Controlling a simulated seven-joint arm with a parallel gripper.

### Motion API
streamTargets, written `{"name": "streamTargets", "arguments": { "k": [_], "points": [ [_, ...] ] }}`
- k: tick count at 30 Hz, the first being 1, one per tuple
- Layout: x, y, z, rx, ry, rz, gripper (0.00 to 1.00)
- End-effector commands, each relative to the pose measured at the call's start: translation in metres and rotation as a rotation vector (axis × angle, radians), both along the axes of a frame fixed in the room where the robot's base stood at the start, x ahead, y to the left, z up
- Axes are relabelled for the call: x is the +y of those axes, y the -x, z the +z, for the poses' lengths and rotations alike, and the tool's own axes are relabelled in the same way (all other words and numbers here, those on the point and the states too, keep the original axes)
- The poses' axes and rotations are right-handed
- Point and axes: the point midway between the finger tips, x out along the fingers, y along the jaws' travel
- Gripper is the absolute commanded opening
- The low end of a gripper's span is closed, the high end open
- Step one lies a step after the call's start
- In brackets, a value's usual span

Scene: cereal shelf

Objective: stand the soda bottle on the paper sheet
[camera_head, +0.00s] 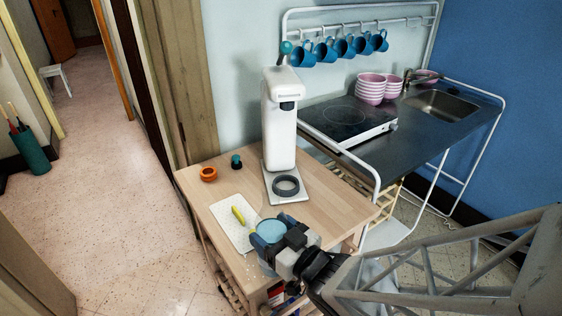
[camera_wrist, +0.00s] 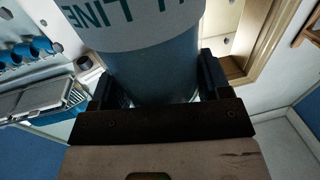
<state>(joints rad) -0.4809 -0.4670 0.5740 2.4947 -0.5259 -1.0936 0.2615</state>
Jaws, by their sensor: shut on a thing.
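My gripper (camera_head: 277,240) is shut on the soda bottle (camera_head: 268,231), whose light blue round end faces up toward the head camera. In the wrist view the blue bottle (camera_wrist: 155,65) stands between both fingers of my gripper (camera_wrist: 158,88), with a white lettered band on it. In the head view the bottle overlaps the sheet's right side. Its lower part is hidden, and I cannot tell whether it touches anything.
A white soda maker (camera_head: 280,125) stands behind, with a dark ring (camera_head: 286,185) on its base. An orange ring (camera_head: 208,174) and a dark teal-topped cap (camera_head: 236,161) sit at the back left. The cart top (camera_head: 341,205) is clear at right. Blue mugs (camera_head: 343,47) hang above.

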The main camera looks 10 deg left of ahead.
Motion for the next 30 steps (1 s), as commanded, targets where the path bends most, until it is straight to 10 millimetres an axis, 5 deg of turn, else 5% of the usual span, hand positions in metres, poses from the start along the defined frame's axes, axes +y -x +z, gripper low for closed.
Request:
{"name": "streamTargets", "arguments": {
  "k": [30],
  "points": [
    [0.061,-0.084,-0.010,0.000,0.000,0.001,0.42]
  ]
}}
